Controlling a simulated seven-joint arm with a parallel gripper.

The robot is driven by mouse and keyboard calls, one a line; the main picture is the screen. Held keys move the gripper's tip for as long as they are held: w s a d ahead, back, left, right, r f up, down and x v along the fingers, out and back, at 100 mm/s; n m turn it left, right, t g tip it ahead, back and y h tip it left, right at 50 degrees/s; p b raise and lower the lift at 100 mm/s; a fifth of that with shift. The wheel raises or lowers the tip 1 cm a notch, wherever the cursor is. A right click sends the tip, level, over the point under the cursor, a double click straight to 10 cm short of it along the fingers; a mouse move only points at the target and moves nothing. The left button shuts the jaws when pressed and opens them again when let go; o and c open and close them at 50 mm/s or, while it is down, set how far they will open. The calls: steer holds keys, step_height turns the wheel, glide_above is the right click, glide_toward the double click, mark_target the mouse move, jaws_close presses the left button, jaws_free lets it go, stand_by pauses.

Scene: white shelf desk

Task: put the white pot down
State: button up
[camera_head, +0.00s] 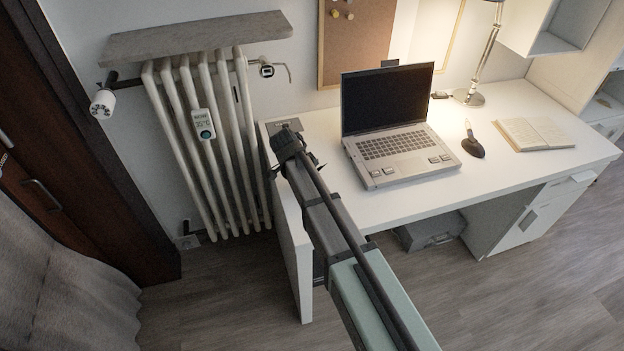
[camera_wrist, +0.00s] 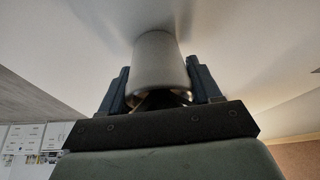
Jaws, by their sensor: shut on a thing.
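The white pot (camera_wrist: 157,58), a pale cylinder, is between the two dark fingers of my gripper (camera_wrist: 160,88) in the wrist view. The fingers are shut on it, one on each side. Its far end is close to a plain white surface, with soft shadow around it; I cannot tell whether it touches. In the head view my gripper (camera_head: 288,146) is over the left end of the white desk (camera_head: 390,207). The pot cannot be made out there, likely hidden by my gripper and arm.
An open laptop (camera_head: 395,130) stands right of my gripper. A radiator (camera_head: 205,150) stands left of the desk. A corkboard (camera_head: 355,40) hangs behind.

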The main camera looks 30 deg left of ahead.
steer(key=o, duration=1.2)
steer(key=shift+c, duration=0.2)
steer(key=v, duration=1.2)
